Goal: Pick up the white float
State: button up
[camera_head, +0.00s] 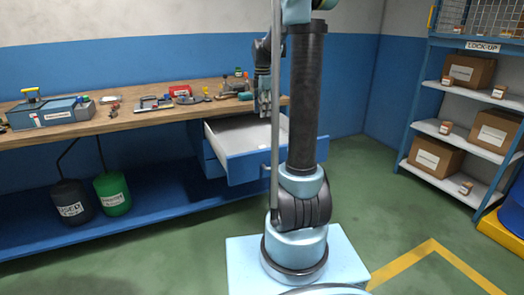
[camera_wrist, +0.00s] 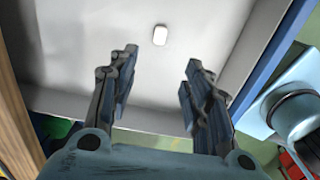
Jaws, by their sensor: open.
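The white float (camera_wrist: 160,35) is a small pale rounded block lying on the floor of the open drawer in the wrist view. The drawer (camera_head: 250,166) is pulled out from the workbench, with a blue front and a pale inside. My gripper (camera_wrist: 158,85) is open and empty above the drawer, its two fingers apart. The float shows beyond the fingertips, roughly between them and toward the top of the picture. In the head view my gripper (camera_head: 264,112) points down over the drawer, and I cannot make out the float there.
The wooden workbench (camera_head: 150,122) holds tools and a blue-grey box (camera_head: 50,113). The drawer's side walls and front stand around the float. A black drum (camera_head: 72,202) and a green drum (camera_head: 112,194) stand on the lower shelf. Shelves with cartons (camera_head: 468,70) are at the right.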

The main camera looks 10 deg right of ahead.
send_over(261, 146)
jog(key=f, duration=1.1)
jog(key=shift+w+d, duration=0.2)
jog(key=shift+d, duration=0.1)
jog(key=shift+s+a+f, duration=0.1)
jog(key=shift+f, duration=1.5)
jog(key=shift+a+f, duration=0.1)
jog(key=shift+f, duration=1.5)
jog(key=shift+c, duration=0.6)
jog(key=c, duration=0.7)
